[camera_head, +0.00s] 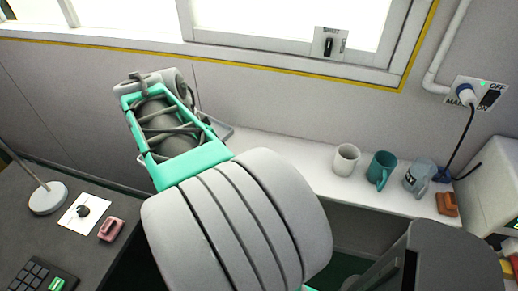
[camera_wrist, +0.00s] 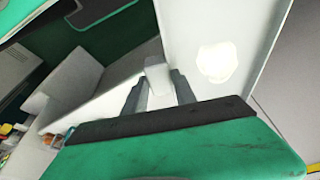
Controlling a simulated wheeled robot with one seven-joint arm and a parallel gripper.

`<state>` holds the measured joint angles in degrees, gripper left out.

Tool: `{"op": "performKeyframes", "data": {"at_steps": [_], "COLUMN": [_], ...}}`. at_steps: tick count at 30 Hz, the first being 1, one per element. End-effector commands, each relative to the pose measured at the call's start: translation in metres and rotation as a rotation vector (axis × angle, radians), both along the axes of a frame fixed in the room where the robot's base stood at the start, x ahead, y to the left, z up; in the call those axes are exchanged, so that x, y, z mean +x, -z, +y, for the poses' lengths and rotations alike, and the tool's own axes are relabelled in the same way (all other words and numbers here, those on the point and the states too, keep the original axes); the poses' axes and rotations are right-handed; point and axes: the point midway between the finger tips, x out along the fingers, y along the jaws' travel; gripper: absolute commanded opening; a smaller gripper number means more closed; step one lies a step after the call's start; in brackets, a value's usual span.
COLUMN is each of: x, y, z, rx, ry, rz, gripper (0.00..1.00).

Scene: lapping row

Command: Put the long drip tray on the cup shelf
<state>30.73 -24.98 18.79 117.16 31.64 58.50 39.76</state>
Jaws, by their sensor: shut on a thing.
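The long drip tray (camera_head: 222,129) shows in the head view only as a pale rim and corner behind my wrist; most of it is hidden. My gripper's fingers are hidden in that view. In the wrist view my gripper (camera_wrist: 158,80) is shut on a small pale block (camera_wrist: 157,74), which appears to be part of the tray. A long pale surface with a bright patch lies beyond the fingers; I cannot tell tray from shelf there. The white cup shelf (camera_head: 325,182) runs below the window to the right of my wrist. I cannot tell whether the tray touches it.
A white mug (camera_head: 346,159), a teal mug (camera_head: 381,170), a grey-blue mug (camera_head: 419,177) and a brown object (camera_head: 447,204) occupy the shelf's right part. The shelf left of the mugs looks clear. A dark bench (camera_head: 75,250) with small items stands at left. A white machine (camera_head: 492,185) stands at right.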

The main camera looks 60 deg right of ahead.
Motion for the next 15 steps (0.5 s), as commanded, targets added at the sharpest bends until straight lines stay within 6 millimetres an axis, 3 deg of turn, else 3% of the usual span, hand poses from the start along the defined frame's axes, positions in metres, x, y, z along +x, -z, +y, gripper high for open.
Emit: {"op": "performKeyframes", "data": {"at_steps": [1, 4, 9, 12, 15], "x": [-0.027, -0.081, -0.159, -0.187, -0.200], "y": [-0.008, -0.014, -0.023, -0.025, -0.026], "z": [-0.013, -0.028, -0.032, -0.028, -0.025], "rx": [-0.001, 0.000, -0.001, -0.001, -0.001], "ry": [0.156, 0.482, 0.964, 1.147, 1.241], "rz": [0.000, 0.000, -0.002, -0.001, -0.002], "gripper": [0.00, 0.00, 0.00, 0.00, 0.00]}}
